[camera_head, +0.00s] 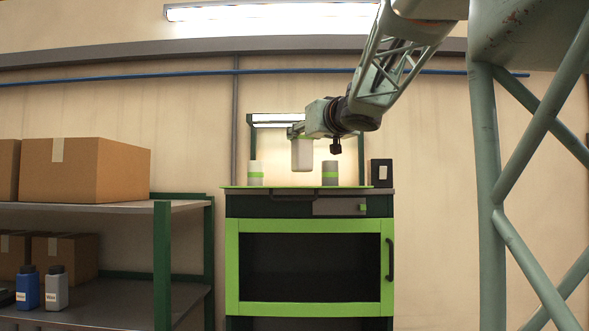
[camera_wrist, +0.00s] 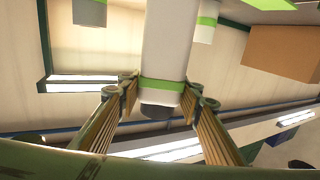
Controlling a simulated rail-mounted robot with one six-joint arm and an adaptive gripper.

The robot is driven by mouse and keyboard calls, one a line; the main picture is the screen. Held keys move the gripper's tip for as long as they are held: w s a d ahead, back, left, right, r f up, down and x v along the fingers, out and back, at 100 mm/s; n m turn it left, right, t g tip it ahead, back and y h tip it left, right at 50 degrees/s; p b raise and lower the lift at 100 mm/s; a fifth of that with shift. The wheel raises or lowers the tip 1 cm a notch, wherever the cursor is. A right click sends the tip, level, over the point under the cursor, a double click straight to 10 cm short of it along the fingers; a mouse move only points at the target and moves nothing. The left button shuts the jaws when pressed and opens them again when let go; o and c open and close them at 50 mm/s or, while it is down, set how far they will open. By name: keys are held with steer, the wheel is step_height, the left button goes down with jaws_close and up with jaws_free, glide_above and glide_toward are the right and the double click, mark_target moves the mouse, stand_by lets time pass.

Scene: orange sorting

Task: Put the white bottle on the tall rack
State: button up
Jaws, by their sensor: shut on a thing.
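My gripper (camera_head: 300,134) is shut on a white bottle (camera_head: 302,155) and holds it upright above the green-topped workbench (camera_head: 308,210). In the wrist view, the bottle (camera_wrist: 170,40) sits between the two fingers of my gripper (camera_wrist: 162,90). It has a green band and a dark end, close to the fingertips. A rack (camera_head: 162,255) with green posts and shelves stands at the left, apart from the bottle. Which rack is the tall one is not clear from the view.
Two green-banded containers, one pale (camera_head: 256,173) and one grey (camera_head: 330,173), stand on the bench either side of the bottle. A black box (camera_head: 381,173) stands at right. The rack carries cardboard boxes (camera_head: 85,170), a blue bottle (camera_head: 28,288) and a small whitish bottle (camera_head: 56,288).

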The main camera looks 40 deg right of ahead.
mark_target(308, 151)
steer(key=s+d+f+x, duration=0.1)
steer(key=d+x, duration=0.2)
steer(key=x, duration=1.1)
steer(key=shift+w+f, duration=0.1)
steer(key=shift+f, duration=0.05)
steer(key=shift+w+d+f+b, duration=0.15)
steer(key=shift+f+b, duration=0.35)
steer(key=shift+f, duration=0.35)
steer(key=shift+w+d+f+b, duration=0.15)
steer(key=shift+f+b, duration=0.35)
steer(key=shift+f, duration=0.4)
steer(key=shift+f, duration=0.2)
steer(key=o, duration=1.1)
steer(key=shift+c, duration=0.2)
steer(key=shift+r, duration=0.15)
steer(key=shift+v, duration=6)
